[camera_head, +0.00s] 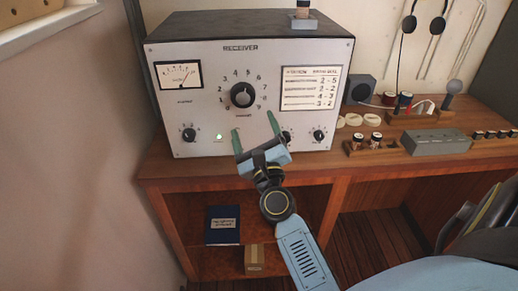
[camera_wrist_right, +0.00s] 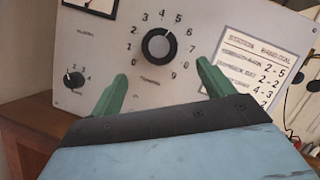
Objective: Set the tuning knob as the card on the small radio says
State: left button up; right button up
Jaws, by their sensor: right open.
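The receiver (camera_head: 213,135) is a pale-faced radio in a dark case on the wooden desk. Its large black tuning knob (camera_head: 241,95) sits mid-panel inside a ring of numbers; it also shows in the wrist view (camera_wrist_right: 159,45), with a light mark near its upper right. A printed card (camera_head: 312,88) with rows of number pairs is on the panel's right; it is partly cut off in the wrist view (camera_wrist_right: 262,62). My right gripper (camera_head: 254,125) is open and empty, its green fingers pointing at the panel below the tuning knob, apart from it. My left gripper is not in view.
A meter (camera_head: 178,75) is upper left. A grey box (camera_head: 437,142) and wooden racks stand right of the receiver.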

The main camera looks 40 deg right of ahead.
jog(key=b+v, duration=0.1)
jog(key=v, duration=0.4)
dwell(0.4)
jog(key=a+f+n+g+y, duration=0.2)
jog(key=a+f+n+y, duration=0.3)
jog(key=f, duration=0.6)
jog(key=a+f+n+g+y, duration=0.1)
jog(key=a+f+n+g, duration=0.1)
jog(key=f+n, duration=0.8)
jog(key=s+a+f+n+g+y+b, duration=0.1)
jog(key=s+a+f+n+g, duration=0.15)
jog(key=f, duration=0.75)
jog(key=s+a+f+n+g+y, duration=0.15)
jog(key=s+f+n, duration=0.25)
jog(key=f, duration=0.5)
jog(key=s+f+n+g, duration=0.6)
jog(key=s+f+n, duration=0.1)
jog(key=s+f, duration=0.7)
jog(key=s+d+f+n+g, duration=0.2)
jog(key=s+d+f+n, duration=0.1)
jog(key=s, duration=0.7)
jog(key=s+d+f+n+g+h, duration=0.1)
jog(key=s+d+f+n+g, duration=0.1)
jog(key=s, duration=0.7)
notch_tip(320, 180, down, 2)
jog(key=n+g, duration=0.1)
jog(key=n, duration=0.1)
jog(key=shift+s+d+f+n+b, duration=0.15)
jog(key=shift+s+d+n+b, duration=0.2)
jog(key=shift+s+b, duration=0.05)
